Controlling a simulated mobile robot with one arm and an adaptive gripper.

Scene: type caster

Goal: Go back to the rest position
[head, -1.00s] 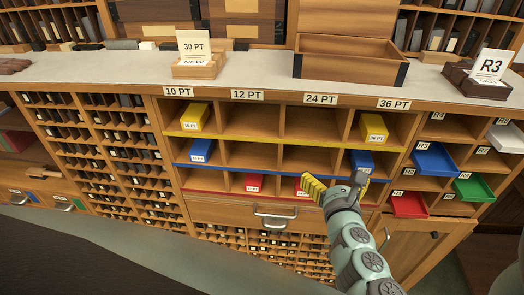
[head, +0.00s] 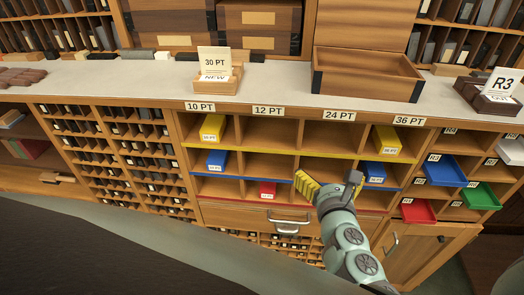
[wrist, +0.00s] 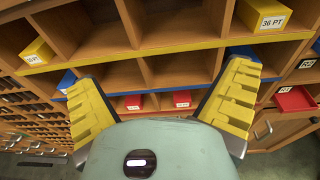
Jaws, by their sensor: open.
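My gripper (head: 330,184) is open and empty, with yellow ribbed fingers, in front of the lower cubbies under the 24 PT and 36 PT labels. In the wrist view the fingers (wrist: 163,95) are spread wide with nothing between them. The type cabinet has a yellow box (head: 212,128) and a blue box (head: 216,160) under 10 PT. A red box (head: 267,188) lies under 12 PT. A yellow box (head: 387,141) and a blue box (head: 375,173) are under 36 PT. A second red box (wrist: 182,98) shows in the wrist view but is hidden behind my gripper in the head view.
The counter above holds a 30 PT card stand (head: 215,72), an open wooden box (head: 367,76) and an R3 card holder (head: 490,98). Blue (head: 443,171), green (head: 478,195) and red (head: 417,210) trays stick out at right. A drawer handle (head: 289,220) sits below my gripper.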

